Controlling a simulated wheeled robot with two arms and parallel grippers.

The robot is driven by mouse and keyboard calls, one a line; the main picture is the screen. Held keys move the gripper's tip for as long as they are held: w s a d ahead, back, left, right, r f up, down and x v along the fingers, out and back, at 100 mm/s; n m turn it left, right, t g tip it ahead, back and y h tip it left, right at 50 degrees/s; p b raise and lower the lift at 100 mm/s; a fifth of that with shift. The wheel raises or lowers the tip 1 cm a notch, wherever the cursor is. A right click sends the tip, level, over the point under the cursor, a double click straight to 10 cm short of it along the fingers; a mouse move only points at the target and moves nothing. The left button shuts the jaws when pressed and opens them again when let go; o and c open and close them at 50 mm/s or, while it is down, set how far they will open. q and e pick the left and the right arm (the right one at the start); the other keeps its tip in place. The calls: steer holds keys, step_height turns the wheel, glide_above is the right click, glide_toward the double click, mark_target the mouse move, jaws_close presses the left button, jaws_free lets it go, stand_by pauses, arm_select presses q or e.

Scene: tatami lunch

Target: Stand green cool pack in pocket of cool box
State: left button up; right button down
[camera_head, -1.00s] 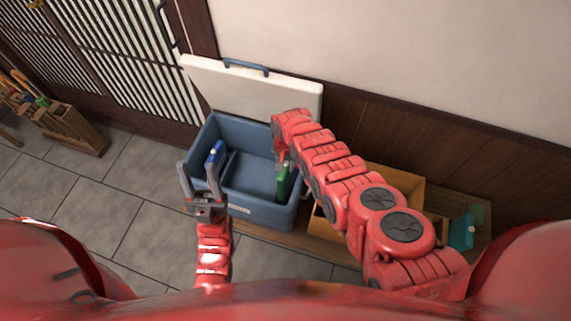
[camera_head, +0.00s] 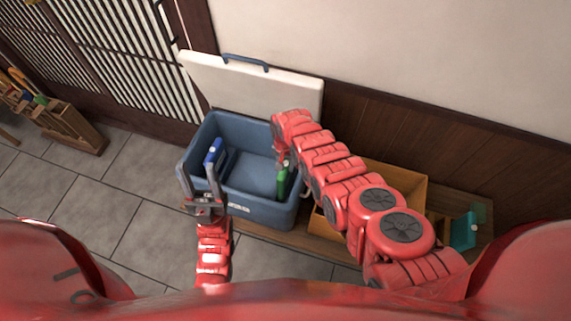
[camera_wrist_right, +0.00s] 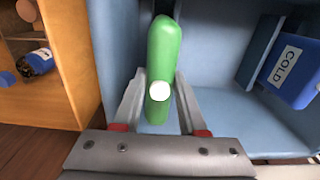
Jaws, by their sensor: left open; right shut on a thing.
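The green cool pack (camera_head: 283,182) is upright at the right inner side of the blue cool box (camera_head: 253,208). My right gripper (camera_wrist_right: 158,100) is shut on it, with a finger on each side in the right wrist view, where the green pack (camera_wrist_right: 164,50) has a white round cap facing the camera. The pack's lower end is hidden, so I cannot tell whether it touches the pocket. A blue cool pack (camera_head: 214,151) stands at the left side of the box and shows a COLD label in the right wrist view (camera_wrist_right: 293,72). My left gripper (camera_head: 199,182) is open at the box's front left.
The box's white lid (camera_head: 250,88) stands open against the wall. A wooden crate (camera_head: 408,185) is right of the box and holds a dark bottle (camera_wrist_right: 40,62). A teal item (camera_head: 463,231) lies farther right.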

steer(key=shift+f+b, duration=0.8)
steer(key=shift+b, duration=0.05)
steer(key=shift+f+b, duration=1)
steer(key=shift+b, duration=0.05)
steer(key=shift+f+b, duration=0.75)
steer(key=shift+c, duration=1.9)
jaws_free()
